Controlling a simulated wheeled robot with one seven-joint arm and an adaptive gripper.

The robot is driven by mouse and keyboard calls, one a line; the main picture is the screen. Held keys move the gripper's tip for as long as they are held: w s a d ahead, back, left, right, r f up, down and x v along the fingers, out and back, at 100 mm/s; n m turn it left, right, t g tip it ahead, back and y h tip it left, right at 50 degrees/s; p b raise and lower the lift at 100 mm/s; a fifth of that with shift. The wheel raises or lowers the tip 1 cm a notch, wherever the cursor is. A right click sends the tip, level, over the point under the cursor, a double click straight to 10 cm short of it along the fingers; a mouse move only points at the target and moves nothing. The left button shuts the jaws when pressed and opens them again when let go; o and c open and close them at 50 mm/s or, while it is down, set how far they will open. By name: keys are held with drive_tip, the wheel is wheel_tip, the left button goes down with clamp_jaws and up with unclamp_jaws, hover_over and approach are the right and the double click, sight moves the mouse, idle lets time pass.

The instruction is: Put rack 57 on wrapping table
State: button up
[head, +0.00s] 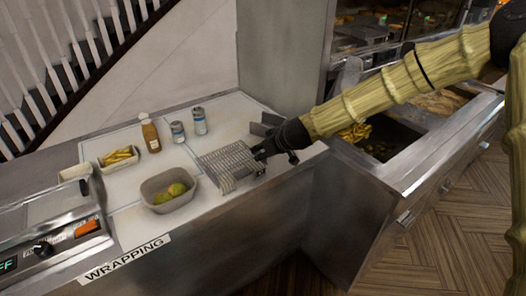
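A grey wire rack (229,161) is at the right part of the white-topped wrapping table (128,222), in the head view. No number on the rack can be read. It appears to lie on or just above the table top; I cannot tell which. My gripper (266,152) is dark and sits at the rack's right edge, touching or very close to it. The fingers are small and partly hidden, so I cannot see whether they are closed on the rack. The table's front carries a "WRAPPING" label (124,259).
Near the rack are a bowl with green-orange fruit (168,203), two cans (199,121), a sauce bottle (150,134) and a tray of fries (119,157). A device with a knob (48,250) stands at left. A fryer counter (420,165) is at right.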

drive_tip(key=shift+r, duration=0.15)
drive_tip(key=b+v, duration=0.2)
drive_tip(key=v, duration=1)
idle(0.3)
drive_tip(key=s+d+f+m+g+h, duration=0.1)
drive_tip(key=s+d+f, duration=0.2)
drive_tip(key=s+f, duration=0.5)
drive_tip(key=s+d+f+m+g+h, duration=0.1)
drive_tip(key=s+d+f+m, duration=0.15)
drive_tip(key=f, duration=0.95)
drive_tip(key=s+d+f+g+h, duration=0.25)
drive_tip(key=s+f, duration=0.35)
drive_tip(key=f, duration=0.3)
drive_tip(key=s+d+f+m, duration=0.1)
drive_tip(key=s+d+f, duration=0.2)
drive_tip(key=s, duration=0.6)
drive_tip(key=s+d+f+m+g, duration=0.1)
drive_tip(key=s+d+f, duration=0.2)
drive_tip(key=s+f, duration=0.3)
drive_tip(key=s+d+f+m+g+h, duration=0.1)
drive_tip(key=s+f, duration=0.4)
drive_tip(key=s, duration=0.8)
drive_tip(key=shift+s+d+f+m, duration=0.3)
drive_tip(key=shift+d+m, duration=0.25)
drive_tip(key=shift+d, duration=0.65)
